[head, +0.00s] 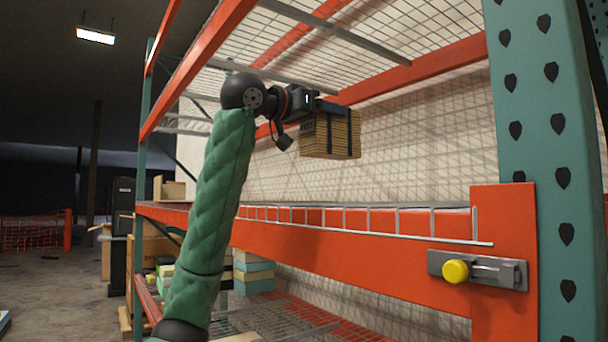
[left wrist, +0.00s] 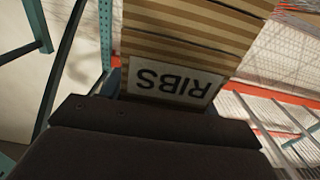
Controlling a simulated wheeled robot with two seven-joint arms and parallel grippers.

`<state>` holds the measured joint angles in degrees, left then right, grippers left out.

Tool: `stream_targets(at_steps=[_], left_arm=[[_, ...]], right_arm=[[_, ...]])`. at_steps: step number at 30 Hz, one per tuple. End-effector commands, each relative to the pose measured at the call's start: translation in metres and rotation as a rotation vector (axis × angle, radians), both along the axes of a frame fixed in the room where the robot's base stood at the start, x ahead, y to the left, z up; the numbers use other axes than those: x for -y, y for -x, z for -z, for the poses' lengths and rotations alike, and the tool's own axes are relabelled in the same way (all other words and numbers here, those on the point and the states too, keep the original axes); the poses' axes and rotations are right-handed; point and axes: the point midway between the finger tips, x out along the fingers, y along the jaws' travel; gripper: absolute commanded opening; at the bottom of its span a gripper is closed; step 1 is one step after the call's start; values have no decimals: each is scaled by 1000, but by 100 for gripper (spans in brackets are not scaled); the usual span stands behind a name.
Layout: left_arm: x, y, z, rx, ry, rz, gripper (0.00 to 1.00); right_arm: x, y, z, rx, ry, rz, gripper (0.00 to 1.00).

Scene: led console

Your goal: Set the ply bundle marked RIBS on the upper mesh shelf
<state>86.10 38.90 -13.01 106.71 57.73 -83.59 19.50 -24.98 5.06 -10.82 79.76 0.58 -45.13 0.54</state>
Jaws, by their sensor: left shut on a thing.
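The ply bundle (head: 333,134), a banded stack of brown plywood layers, hangs in my left gripper (head: 318,106) in the head view. In the left wrist view the bundle (left wrist: 190,35) fills the top middle, and its white RIBS label shows upside down. My left gripper is shut on the bundle. The bundle is in the air above the front beam of the mesh shelf (head: 350,212), with a clear gap under it. How deep it is over the shelf is hard to tell. My right gripper is in neither view.
A red-orange beam and mesh deck (head: 390,40) run overhead. A teal upright post (head: 545,130) stands at the right, with a yellow knob (head: 455,271) on the beam end. Stacked blocks (head: 253,270) sit on the level below. The shelf stretch under the bundle looks clear.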

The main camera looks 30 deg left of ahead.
Motion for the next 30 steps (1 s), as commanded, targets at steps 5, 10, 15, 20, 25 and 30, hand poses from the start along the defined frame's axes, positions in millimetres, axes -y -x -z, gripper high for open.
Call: stream_targets(at_steps=[5, 10, 15, 20, 25, 30], left_arm=[[-23, -7, 12, -3, 1, -1, 18], [-43, -14, 24, -3, 1, -3, 18], [-62, -20, 37, -3, 1, -1, 18], [-80, -26, 48, -3, 1, -2, 18], [-94, -30, 57, -1, 1, -1, 18], [-93, -29, 63, 0, 0, -1, 18]], right_arm=[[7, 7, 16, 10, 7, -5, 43], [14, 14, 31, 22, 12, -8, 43], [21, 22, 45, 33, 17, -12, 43], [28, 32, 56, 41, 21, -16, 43], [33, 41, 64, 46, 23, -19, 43], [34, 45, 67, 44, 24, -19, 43]])
